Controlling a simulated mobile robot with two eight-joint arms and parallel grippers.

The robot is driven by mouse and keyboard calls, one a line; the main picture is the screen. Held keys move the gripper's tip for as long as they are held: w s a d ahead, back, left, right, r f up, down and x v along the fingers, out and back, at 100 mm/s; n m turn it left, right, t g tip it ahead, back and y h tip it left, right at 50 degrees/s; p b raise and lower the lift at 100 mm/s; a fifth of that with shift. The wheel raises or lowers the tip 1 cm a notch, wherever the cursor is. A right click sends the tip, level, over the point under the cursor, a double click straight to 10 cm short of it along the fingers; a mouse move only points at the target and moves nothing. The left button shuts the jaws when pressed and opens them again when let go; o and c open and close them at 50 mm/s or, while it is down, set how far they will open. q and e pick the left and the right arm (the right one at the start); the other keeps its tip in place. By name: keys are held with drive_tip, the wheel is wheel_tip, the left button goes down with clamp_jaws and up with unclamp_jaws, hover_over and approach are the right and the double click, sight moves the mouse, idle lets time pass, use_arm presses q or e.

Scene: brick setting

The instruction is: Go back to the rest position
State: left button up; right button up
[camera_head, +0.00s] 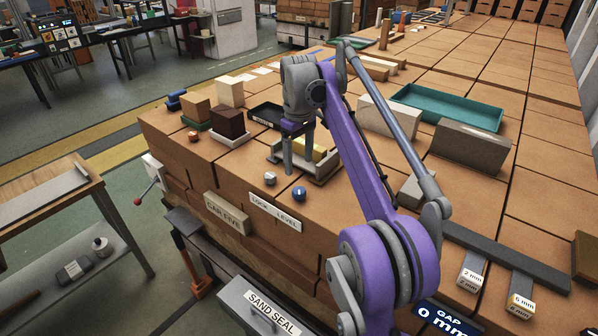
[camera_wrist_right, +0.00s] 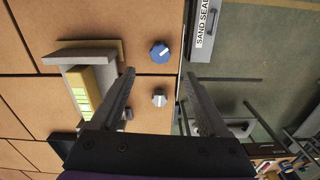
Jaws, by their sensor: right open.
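My right gripper (camera_head: 299,160) hangs from the purple arm, fingers down, above the brick surface by a grey tray. In the right wrist view, its two fingers (camera_wrist_right: 158,78) are spread apart with nothing between them at the tips. A yellow block (camera_head: 318,152) sits in the grey tray (camera_head: 322,172), partly hidden by the gripper in the head view; the block also shows in the wrist view (camera_wrist_right: 86,84). A silver knob (camera_head: 270,178) and a blue knob (camera_head: 299,193) stand near the front edge, apart from the fingers. My left gripper is not in view.
Behind the arm are a teal tray (camera_head: 458,117), a pale block (camera_head: 385,112) and a grey-brown block (camera_head: 470,146). A black tray (camera_head: 266,113) and a dark brown block (camera_head: 229,122) lie to the left. A dark bar (camera_head: 508,258) lies at right. The far right surface is mostly clear.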

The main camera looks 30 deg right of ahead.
drive_tip(key=shift+r, duration=0.75)
drive_tip(key=s+a+f+m+t, duration=0.25)
drive_tip(key=s+a+f, duration=0.25)
drive_tip(key=s+a, duration=0.5)
drive_tip(key=s+a+f+t, duration=0.2)
drive_tip(key=s+f, duration=0.5)
drive_tip(key=s+a+f+m+t, duration=0.1)
drive_tip(key=s+a+f, duration=0.2)
drive_tip(key=s+f, duration=0.5)
drive_tip(key=shift+s+t, duration=0.2)
drive_tip(key=shift+t, duration=0.15)
